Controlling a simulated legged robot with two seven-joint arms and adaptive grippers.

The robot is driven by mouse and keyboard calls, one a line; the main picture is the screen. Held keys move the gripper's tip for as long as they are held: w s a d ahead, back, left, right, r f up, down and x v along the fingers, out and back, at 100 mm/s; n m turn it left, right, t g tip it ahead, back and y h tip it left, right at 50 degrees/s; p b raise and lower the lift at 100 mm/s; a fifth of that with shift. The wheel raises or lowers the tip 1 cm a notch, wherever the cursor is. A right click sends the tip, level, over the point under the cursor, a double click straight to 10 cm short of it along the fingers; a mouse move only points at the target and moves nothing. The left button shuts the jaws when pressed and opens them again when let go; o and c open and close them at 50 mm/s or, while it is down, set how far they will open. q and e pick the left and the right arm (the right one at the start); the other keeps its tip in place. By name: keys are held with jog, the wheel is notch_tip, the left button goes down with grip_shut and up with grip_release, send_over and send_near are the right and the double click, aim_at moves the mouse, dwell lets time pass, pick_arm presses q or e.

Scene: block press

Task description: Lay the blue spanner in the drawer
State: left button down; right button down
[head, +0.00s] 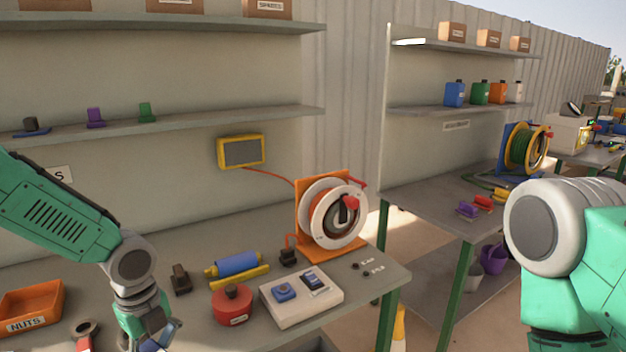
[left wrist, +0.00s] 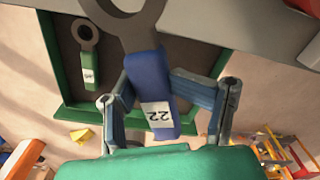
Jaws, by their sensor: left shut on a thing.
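The blue spanner (left wrist: 149,88) shows in the left wrist view, with a grey ring head and a white "22" label on its blue handle. My left gripper (left wrist: 168,100) is shut on its handle. It also shows in the head view (head: 150,338), at the front edge of the bench. The drawer (left wrist: 62,85) is open below the spanner, with a green rim and a dark floor. A green-handled spanner (left wrist: 86,62) lies inside it on the left. The drawer is out of the head view. My right gripper is out of view; only part of its arm shows.
A red-handled spanner (head: 85,335) lies by the bench front, beside an orange nuts tray (head: 32,304). A red round tin (head: 232,304), a white control box (head: 301,297) and a cable reel (head: 332,212) stand on the bench (head: 385,270). The bench edge overhangs the drawer's back.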

pick_arm(q)
jog(key=s+d+n+b, duration=0.1)
jog(key=n+b, duration=0.1)
jog(key=n, duration=0.3)
jog(key=s+d+f+n+b, duration=0.1)
jog(key=n+b, duration=0.1)
jog(key=n, duration=0.3)
jog(key=s+d+f+n+b, duration=0.1)
jog(key=d+n, duration=0.1)
jog(key=n, duration=0.3)
jog(key=shift+s+d+f+b, duration=0.1)
jog(key=shift+s+f+b, duration=0.15)
jog(key=shift+b, duration=0.15)
jog(key=s+d+f+n+b, duration=0.1)
jog(key=s+f+n+b, duration=0.2)
jog(key=s+f+n, duration=0.5)
jog(key=w+f+n+b, duration=0.1)
jog(key=f, duration=0.1)
jog(key=w+d+f+n+b, duration=0.1)
jog(key=f, duration=0.1)
jog(key=w+d+f+n+h+b, duration=0.1)
jog(key=f, duration=0.1)
jog(key=shift+w+d+f+n, duration=0.25)
jog(key=shift+w+f+n, duration=0.05)
jog(key=shift+f, duration=0.1)
jog(key=shift+f, duration=0.5)
jog(key=c, duration=0.6)
grip_release()
